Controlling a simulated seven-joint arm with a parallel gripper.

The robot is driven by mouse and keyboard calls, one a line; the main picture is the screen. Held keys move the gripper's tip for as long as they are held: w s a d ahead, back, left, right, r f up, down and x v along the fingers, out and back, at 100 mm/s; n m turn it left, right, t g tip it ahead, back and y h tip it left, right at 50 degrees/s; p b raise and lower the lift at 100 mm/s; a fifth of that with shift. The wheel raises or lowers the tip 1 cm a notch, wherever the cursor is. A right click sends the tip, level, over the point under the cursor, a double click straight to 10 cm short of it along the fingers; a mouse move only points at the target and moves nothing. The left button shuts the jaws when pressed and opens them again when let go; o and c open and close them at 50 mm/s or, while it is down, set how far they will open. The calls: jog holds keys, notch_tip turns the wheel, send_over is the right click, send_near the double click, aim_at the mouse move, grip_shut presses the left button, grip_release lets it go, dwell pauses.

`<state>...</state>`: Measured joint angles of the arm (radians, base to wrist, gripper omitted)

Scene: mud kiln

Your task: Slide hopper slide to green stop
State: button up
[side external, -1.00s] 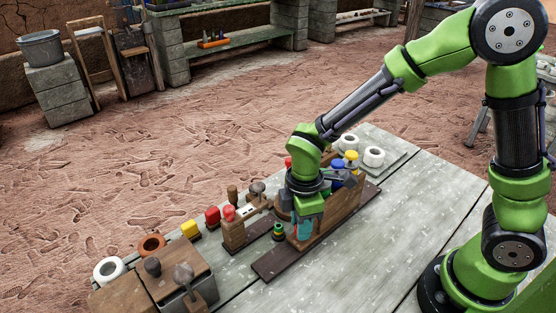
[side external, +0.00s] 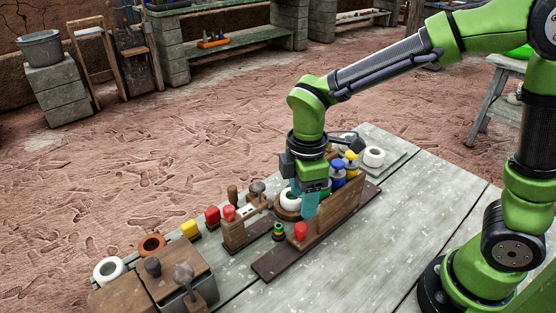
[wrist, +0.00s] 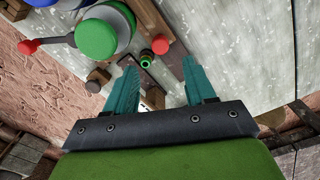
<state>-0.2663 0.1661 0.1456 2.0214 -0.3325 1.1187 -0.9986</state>
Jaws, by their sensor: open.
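A wooden assembly on a dark base board (side external: 270,267) stands on the table, with a brown side wall (side external: 343,207). A red knob (side external: 300,231) stands at the near end of that wall; I cannot tell for sure that it belongs to the hopper slide. The small green stop (side external: 278,231), with a yellow ring, stands just left of the red knob, apart from it. The stop also shows in the wrist view (wrist: 160,45), beyond my fingertips. My gripper (side external: 305,210) is open and empty, above and behind the red knob. Its teal fingers (wrist: 160,68) partly hide the assembly.
Blue and yellow knobs (side external: 350,166) and white rings (side external: 373,157) stand behind my gripper. Red and yellow blocks (side external: 190,230), an orange ring (side external: 152,246) and a wooden box (side external: 165,280) line the left. The table's front right is clear.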

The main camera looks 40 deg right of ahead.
notch_tip(320, 180, up, 9)
jog(key=shift+f, duration=0.15)
dwell(0.4)
jog(key=s+d+r+m+t+y, duration=0.2)
jog(key=s+d+m+t, duration=0.5)
jog(key=m, duration=0.9)
jog(key=s+d, duration=0.1)
jog(key=d, duration=0.2)
jog(key=shift+s+d+r+m, duration=0.15)
jog(key=shift+s+r+m, duration=0.05)
jog(key=shift+r+m, duration=0.2)
